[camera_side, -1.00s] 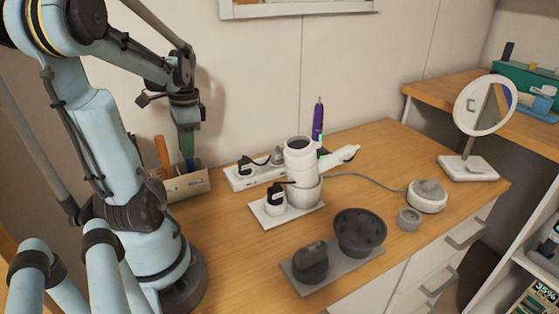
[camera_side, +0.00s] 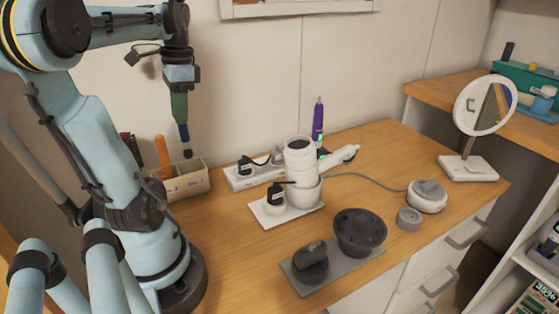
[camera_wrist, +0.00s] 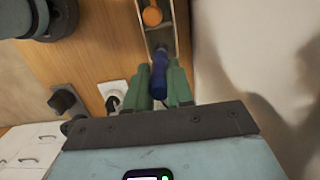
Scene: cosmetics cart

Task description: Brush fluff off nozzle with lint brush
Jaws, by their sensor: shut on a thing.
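My gripper (camera_side: 181,119) has green fingers and is shut on the blue handle of a brush-like tool (camera_side: 184,134), likely the lint brush. The tool hangs nearly upright, its dark lower end just above the wooden box (camera_side: 187,188). The wrist view also shows the blue handle (camera_wrist: 158,72) between the fingers. A dark slotted piece (camera_side: 311,264) and a dark grey bowl-shaped piece (camera_side: 360,230) sit on a grey pad (camera_side: 335,272). I cannot tell which of them is the nozzle. No fluff can be made out at this size.
An orange handle (camera_side: 162,152) stands in the box. A cable runs to a white round device (camera_side: 427,195). A mirror (camera_side: 468,168) stands right.

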